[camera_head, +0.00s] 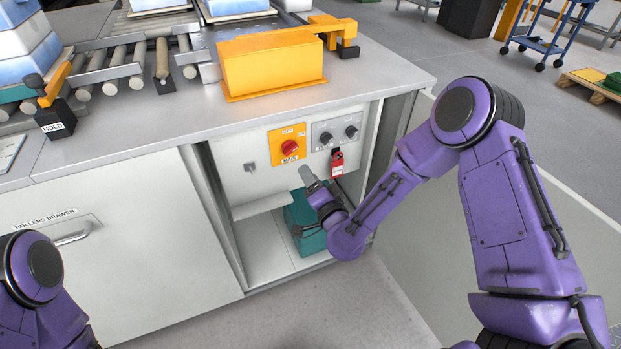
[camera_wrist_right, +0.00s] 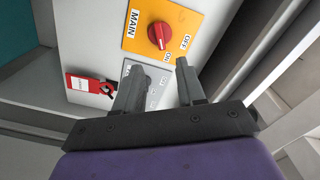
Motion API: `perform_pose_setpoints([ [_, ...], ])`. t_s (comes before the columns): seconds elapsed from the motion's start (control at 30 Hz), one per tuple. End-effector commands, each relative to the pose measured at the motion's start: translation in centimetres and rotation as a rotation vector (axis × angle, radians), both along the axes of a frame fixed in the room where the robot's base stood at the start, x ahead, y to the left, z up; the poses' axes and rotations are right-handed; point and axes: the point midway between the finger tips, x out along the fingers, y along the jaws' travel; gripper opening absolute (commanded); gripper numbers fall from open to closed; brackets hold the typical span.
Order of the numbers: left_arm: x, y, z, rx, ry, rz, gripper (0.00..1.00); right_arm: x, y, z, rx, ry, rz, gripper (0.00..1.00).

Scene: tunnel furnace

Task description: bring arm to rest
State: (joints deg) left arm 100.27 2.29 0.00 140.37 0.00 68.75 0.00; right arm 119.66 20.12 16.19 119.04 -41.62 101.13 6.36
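My right arm (camera_head: 510,200) is purple and reaches into the open cabinet bay below the counter. My right gripper (camera_wrist_right: 158,75) is open and empty, its two grey fingers apart, in front of the control panel. In the head view the right gripper (camera_head: 309,178) is small, just below the yellow switch plate (camera_head: 280,134). The red rotary switch (camera_head: 290,148) on that plate, marked MAIN, also shows in the wrist view (camera_wrist_right: 159,36) beyond the fingertips, apart from them. Only part of my left arm (camera_head: 40,285) shows at the lower left; its gripper is out of view.
A red lockout tag (camera_head: 337,163) hangs beside the switch, under two dark knobs (camera_head: 338,134). The counter (camera_head: 190,115) bears a yellow box (camera_head: 270,65) and rollers (camera_head: 130,70). A teal container (camera_head: 303,222) stands in the bay. An open door (camera_head: 420,240) is at right.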

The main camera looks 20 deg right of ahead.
Motion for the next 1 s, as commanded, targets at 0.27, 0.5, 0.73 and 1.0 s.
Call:
perform_pose_setpoints([
  [0.27,0.0,0.0,0.0,0.0,0.0,0.0,0.76,0.0,0.2,-0.4,-0.025,0.019,0.011,0.39],
  [0.5,0.0,0.0,3.1,0.0,0.0,0.0,0.76,-11.5,-2.2,-10.9,-0.302,0.602,0.024,0.39],
  [0.73,0.0,0.0,8.0,0.0,0.0,0.0,0.76,-29.2,-7.7,-14.1,-0.55,1.161,0.042,0.39],
  [1.0,0.0,0.0,10.2,0.0,0.0,0.0,0.76,-35.6,-9.8,-13.2,-0.647,1.315,0.066,0.39],
])
